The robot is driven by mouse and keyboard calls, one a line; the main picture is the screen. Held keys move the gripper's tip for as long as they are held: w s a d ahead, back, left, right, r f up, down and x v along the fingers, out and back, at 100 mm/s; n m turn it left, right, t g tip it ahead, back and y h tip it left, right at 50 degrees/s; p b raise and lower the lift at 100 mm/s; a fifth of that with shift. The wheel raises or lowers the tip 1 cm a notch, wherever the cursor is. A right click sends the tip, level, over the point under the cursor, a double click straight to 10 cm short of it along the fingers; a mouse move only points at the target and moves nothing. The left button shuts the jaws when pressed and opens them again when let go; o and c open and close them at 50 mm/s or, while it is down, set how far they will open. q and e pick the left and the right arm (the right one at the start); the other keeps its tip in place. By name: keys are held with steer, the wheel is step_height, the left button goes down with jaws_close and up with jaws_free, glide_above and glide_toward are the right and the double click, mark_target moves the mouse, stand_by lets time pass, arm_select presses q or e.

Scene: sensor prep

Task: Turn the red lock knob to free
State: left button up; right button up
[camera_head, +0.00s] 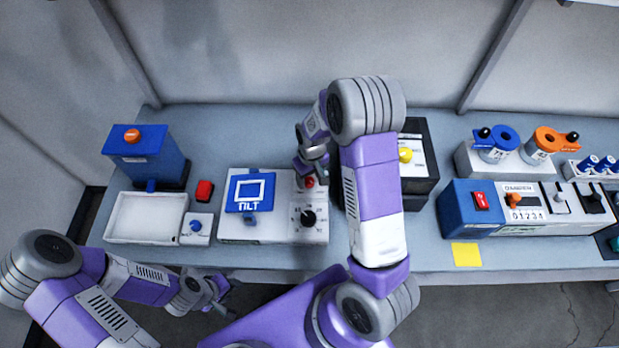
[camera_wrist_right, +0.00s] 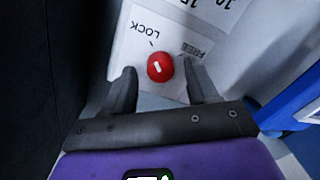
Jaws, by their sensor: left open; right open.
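The red lock knob (camera_wrist_right: 160,68) sits on a white panel with the words LOCK and FREE beside it. In the right wrist view its white mark points up and slightly left, on the side of the word LOCK. In the head view the knob (camera_head: 309,182) shows on the white unit (camera_head: 265,234), right of the blue TILT plate (camera_head: 249,192). My right gripper (camera_wrist_right: 161,88) is open, with one finger on each side of the knob; a gap shows on both sides. My left gripper (camera_head: 222,297) is open and empty in front of the table edge.
A black dial (camera_head: 307,218) lies just in front of the knob on the same unit. A dark box with a yellow button (camera_head: 405,155) stands close on the right. A white tray (camera_head: 148,217) and blue box (camera_head: 147,155) are at left. A counter unit (camera_head: 525,215) stands at right.

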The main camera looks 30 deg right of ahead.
steer(key=shift+f, duration=0.45)
steer(key=shift+c, duration=0.4)
steer(key=c, duration=1)
steer(key=shift+o, duration=0.2)
